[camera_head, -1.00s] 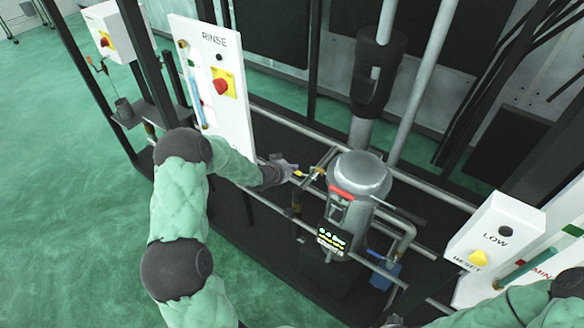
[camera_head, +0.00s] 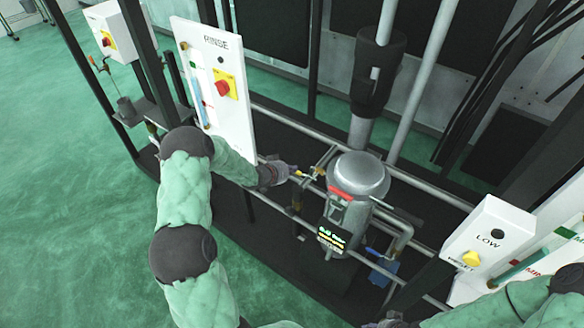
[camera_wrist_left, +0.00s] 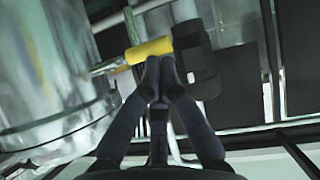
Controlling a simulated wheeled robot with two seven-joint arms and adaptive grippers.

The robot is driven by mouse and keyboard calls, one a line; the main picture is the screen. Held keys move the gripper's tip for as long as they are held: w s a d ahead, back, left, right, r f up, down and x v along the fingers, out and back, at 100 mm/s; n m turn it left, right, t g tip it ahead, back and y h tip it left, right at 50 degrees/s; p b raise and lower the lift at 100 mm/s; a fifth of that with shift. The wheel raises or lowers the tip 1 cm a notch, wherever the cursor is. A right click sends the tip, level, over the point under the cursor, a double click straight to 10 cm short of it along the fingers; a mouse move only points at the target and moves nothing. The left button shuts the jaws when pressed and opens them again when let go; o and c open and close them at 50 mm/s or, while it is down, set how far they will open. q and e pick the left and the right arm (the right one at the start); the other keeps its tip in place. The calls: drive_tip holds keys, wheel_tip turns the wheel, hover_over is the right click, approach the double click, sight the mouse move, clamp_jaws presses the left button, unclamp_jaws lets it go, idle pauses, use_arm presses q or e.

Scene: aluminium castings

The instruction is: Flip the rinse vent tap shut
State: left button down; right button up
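The vent tap has a small yellow handle (camera_head: 299,173) on thin pipework left of the grey cylindrical housing (camera_head: 359,176). In the left wrist view a yellow handle (camera_wrist_left: 149,50) lies across the front of my fingertips. My left gripper (camera_head: 289,170) is at the tap, and its fingers (camera_wrist_left: 153,66) come together at the handle's near edge. They look shut, with the handle beyond the tips rather than between them; whether they touch it is hard to tell. A dark part of my right arm's end (camera_head: 392,321) shows at the bottom edge, mostly cut off.
The white RINSE panel (camera_head: 222,120) with a red stop knob stands left of the tap. Horizontal rails (camera_head: 415,185) run around the housing. A small lit display (camera_head: 331,238) and a blue part (camera_head: 382,270) sit lower down. A LOW/RESET box (camera_head: 490,238) stands right.

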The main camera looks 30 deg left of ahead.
use_arm(q)
drive_tip(key=d+f+n+t+h+b, duration=0.3)
drive_tip(key=d+f+n+h+b, duration=0.1)
drive_tip(key=f+n+h+b, duration=0.5)
drive_tip(key=shift+s+d+f+n, duration=0.15)
drive_tip(key=shift+d+f+n, duration=0.2)
drive_tip(key=shift+f+n, duration=0.55)
idle(0.4)
idle(0.5)
drive_tip(key=v, duration=1.2)
drive_tip(key=shift+f, duration=0.15)
